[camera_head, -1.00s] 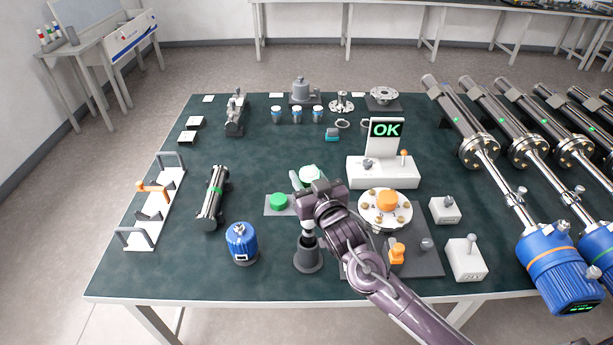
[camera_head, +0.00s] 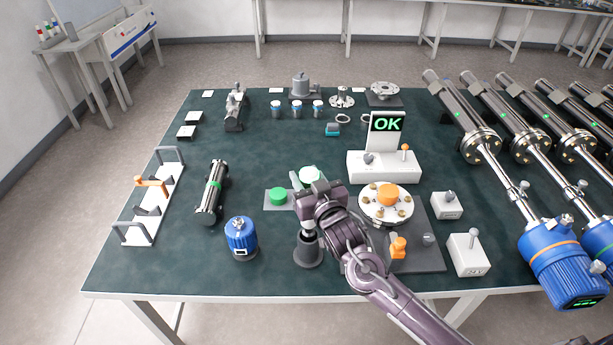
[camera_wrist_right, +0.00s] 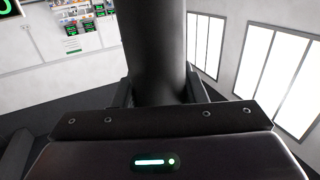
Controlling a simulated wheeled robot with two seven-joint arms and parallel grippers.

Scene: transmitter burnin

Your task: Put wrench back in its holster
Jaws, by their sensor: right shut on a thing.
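My right gripper (camera_head: 312,197) is shut on the wrench, in the middle of the table's near half. The wrench's dark cylindrical body (camera_wrist_right: 153,45) rises between the jaws in the right wrist view. In the head view the wrench's lower end (camera_head: 307,229) shows as a pale and dark shaft below the gripper. The holster (camera_head: 308,253), a dark grey cup on the table, stands right under it. The shaft's tip is at the holster's mouth and seems to enter it; how deep is hidden. My left gripper is not in view.
A round flange fixture (camera_head: 385,213) is close on the right, before the tester with the OK screen (camera_head: 387,124). A blue transmitter housing (camera_head: 240,238) stands left of the holster.

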